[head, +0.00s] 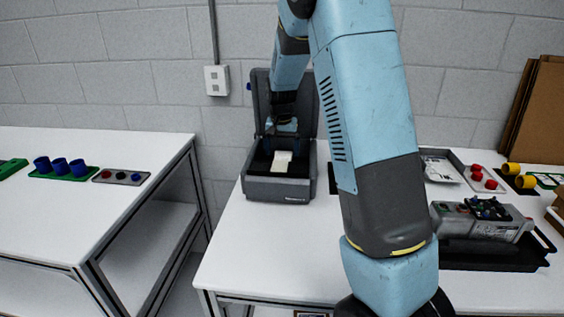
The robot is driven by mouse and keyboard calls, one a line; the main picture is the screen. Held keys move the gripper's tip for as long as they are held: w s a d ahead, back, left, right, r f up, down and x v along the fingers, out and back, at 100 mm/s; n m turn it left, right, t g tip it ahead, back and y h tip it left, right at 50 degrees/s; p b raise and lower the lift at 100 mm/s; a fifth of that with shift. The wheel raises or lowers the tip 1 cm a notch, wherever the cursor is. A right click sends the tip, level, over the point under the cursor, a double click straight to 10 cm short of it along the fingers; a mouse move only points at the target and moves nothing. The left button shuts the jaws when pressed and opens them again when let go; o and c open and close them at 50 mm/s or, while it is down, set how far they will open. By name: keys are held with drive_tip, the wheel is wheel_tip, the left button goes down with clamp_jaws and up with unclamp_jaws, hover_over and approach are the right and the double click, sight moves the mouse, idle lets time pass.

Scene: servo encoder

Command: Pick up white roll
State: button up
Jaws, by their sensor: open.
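A small white piece (282,161), which looks like the white roll, sits inside an open dark grey box-shaped machine (276,189) on the right-hand white table. The machine's lid (261,92) stands raised behind it. My gripper (282,143) is open at the machine's mouth, just above and behind the white piece in the picture. The fingertips are small and dark against the lid, so I cannot tell whether they touch the white piece. My arm hides part of the table to the right of the machine.
A grey device (480,222) in a black tray, red pieces (484,178) and yellow pieces (518,175) lie on the right. Blue cups (60,166) stand on the left table (110,215). A gap separates the tables. The table in front of the machine is clear.

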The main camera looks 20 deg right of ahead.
sight(283, 157)
drive_tip(key=f, duration=0.4)
drive_tip(key=shift+w+d, duration=0.15)
drive_tip(key=shift+d, duration=0.2)
drive_tip(key=shift+c, duration=0.3)
drive_tip(key=c, duration=1)
